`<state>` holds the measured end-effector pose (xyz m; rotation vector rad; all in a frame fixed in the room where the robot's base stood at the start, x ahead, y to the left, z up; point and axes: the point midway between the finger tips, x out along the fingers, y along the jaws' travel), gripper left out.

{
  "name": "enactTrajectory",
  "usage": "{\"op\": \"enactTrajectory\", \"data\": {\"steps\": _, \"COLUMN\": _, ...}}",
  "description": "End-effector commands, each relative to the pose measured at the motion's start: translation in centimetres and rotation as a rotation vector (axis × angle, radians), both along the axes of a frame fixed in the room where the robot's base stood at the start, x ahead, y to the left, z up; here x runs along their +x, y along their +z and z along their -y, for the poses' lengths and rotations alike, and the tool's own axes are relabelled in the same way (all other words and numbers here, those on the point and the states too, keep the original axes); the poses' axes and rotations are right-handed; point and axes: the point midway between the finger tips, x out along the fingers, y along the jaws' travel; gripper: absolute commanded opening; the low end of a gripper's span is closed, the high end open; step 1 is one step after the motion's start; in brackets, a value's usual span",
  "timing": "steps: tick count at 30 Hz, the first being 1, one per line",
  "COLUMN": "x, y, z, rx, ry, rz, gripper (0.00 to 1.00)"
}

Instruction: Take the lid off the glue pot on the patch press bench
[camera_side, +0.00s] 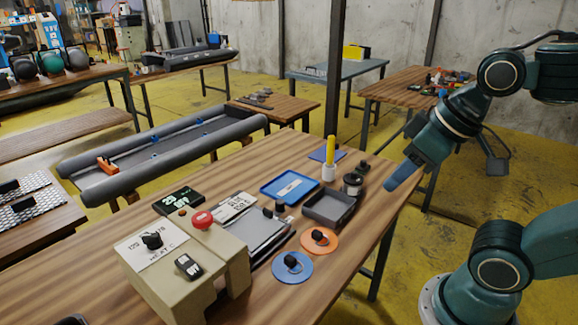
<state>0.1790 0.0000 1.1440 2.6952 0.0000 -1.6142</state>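A small pot with a dark top and a pale band (352,185), which looks like the glue pot, stands upright near the right edge of the wooden bench (330,267). Its dark top appears to be on it, though it is small in the view. A small dark knobbed item (363,168) is close behind it. My gripper (391,184) hangs in the air to the right of the pot, by the bench edge, its blue fingers pointing down and left. It is apart from the pot. The fingers overlap from this side, so their opening does not show.
A white holder with a tall yellow item (329,165) stands left of the pot. A grey tray (330,221), a blue tray (271,189), an orange disc (319,247) and a blue disc (292,276) lie nearby. The beige press (176,266) with a red button fills the front left.

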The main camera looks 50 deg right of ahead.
Motion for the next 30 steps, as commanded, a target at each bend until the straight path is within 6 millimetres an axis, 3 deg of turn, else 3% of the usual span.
{"op": "enactTrajectory", "data": {"steps": 2, "x": 0.0, "y": 0.0, "z": 0.0, "rx": 0.000, "ry": 0.000, "rz": 0.000, "gripper": 0.36}}
{"op": "enactTrajectory", "data": {"steps": 9, "x": 0.0, "y": 0.0, "z": 0.0, "rx": 0.000, "ry": 0.000, "rz": 0.000, "gripper": 0.82}}
{"op": "enactTrajectory", "data": {"steps": 11, "x": 0.0, "y": 0.0, "z": 0.0, "rx": 0.000, "ry": 0.000, "rz": 0.000, "gripper": 0.90}}
{"op": "enactTrajectory", "data": {"steps": 23, "x": 0.4, "y": 0.2, "z": 0.1, "rx": 0.005, "ry": -0.018, "rz": -0.005, "gripper": 0.90}}
{"op": "enactTrajectory", "data": {"steps": 30, "x": 2.6, "y": 1.3, "z": 1.2, "rx": 0.039, "ry": -0.131, "rz": -0.040, "gripper": 0.90}}
